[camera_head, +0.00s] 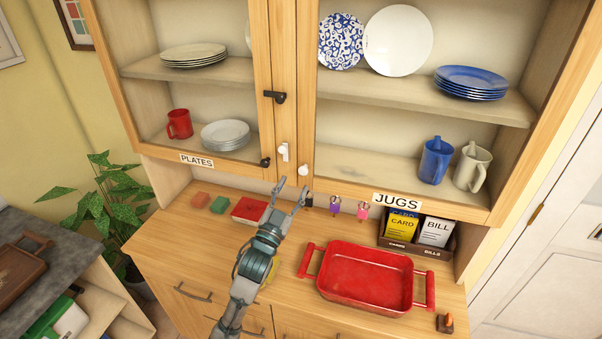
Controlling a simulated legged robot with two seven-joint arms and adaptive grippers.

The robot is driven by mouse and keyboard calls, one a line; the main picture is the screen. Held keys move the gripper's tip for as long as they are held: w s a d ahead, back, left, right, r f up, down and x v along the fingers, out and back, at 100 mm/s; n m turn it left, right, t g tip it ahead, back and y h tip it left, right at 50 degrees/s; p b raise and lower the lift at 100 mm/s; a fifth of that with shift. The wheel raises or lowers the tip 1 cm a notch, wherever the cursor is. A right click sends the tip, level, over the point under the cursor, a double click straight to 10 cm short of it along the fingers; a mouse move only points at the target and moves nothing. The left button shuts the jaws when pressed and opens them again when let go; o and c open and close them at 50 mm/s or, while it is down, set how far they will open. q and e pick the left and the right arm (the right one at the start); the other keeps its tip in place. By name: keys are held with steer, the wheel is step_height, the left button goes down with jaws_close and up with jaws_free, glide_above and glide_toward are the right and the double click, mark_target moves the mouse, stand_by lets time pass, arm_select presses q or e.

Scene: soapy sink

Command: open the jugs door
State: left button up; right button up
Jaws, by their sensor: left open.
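The jugs door (306,110) is the wood-framed glass door on the right of the upper cabinet. It looks shut, and a JUGS label (397,202) is on its lower frame. A small white knob (303,170) sits near its lower left corner. Behind the glass stand a blue jug (435,162) and a cream jug (471,167). My left gripper (292,187) is open and empty, its fingers pointing up just below the knob. I cannot tell whether it touches the door. My right gripper is not in view.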

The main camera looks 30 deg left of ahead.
mark_target(301, 173)
arm_select(q)
steer(key=x, duration=0.5)
steer(key=shift+d+p, duration=0.15)
steer(key=shift+p, duration=0.15)
steer(key=shift+w+d+r, duration=0.1)
steer(key=shift+d+r, duration=0.05)
steer(key=shift+d, duration=0.45)
steer(key=shift+a, duration=0.6)
jaws_close()
